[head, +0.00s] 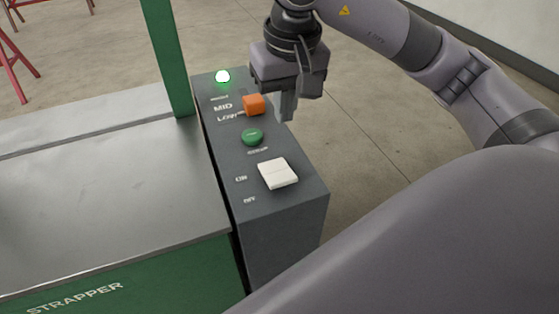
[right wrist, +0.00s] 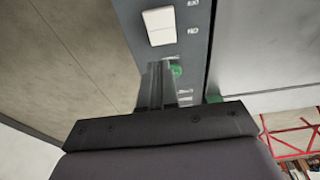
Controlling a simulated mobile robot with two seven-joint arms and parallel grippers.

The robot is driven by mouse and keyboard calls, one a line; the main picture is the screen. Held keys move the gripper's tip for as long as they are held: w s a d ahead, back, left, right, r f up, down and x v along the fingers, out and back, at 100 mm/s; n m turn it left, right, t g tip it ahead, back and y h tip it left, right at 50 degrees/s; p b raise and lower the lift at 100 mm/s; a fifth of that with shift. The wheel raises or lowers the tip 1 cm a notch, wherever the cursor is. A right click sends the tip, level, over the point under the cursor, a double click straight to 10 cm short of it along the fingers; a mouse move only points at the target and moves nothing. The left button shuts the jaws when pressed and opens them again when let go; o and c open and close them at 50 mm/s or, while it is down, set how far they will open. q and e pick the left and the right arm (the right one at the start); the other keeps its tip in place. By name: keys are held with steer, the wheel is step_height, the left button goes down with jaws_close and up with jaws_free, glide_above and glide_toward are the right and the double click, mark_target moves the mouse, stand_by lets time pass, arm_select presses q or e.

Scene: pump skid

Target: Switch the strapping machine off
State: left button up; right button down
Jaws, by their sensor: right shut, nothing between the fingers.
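The strapping machine has a dark grey control panel (head: 285,215) along the right of its steel top. A white rocker switch (head: 278,173) sits at the panel's near end, beside the printed words ON and OFF. It also shows in the right wrist view (right wrist: 158,26). I cannot tell surely which side is pressed in. A lamp (head: 222,76) at the panel's far end glows green. My right gripper (head: 286,115) is shut and empty. It is above the panel's right edge, beyond the white switch and apart from it. My left gripper is not in view.
An orange knob (head: 254,104) with MID and LOW labels and a green button (head: 252,137) stand on the panel near my right fingers. A green post (head: 168,55) rises left of the panel. The concrete floor (head: 375,150) right of the machine is clear.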

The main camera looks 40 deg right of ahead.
steer(key=shift+f, duration=0.15)
glide_above(281, 175)
step_height(281, 175, down, 12)
steer(key=shift+s+a+f+p, duration=0.1)
steer(key=shift+s+p, duration=0.05)
steer(key=shift+p, duration=0.25)
steer(key=shift+s+f, duration=0.15)
steer(key=shift+f, duration=0.5)
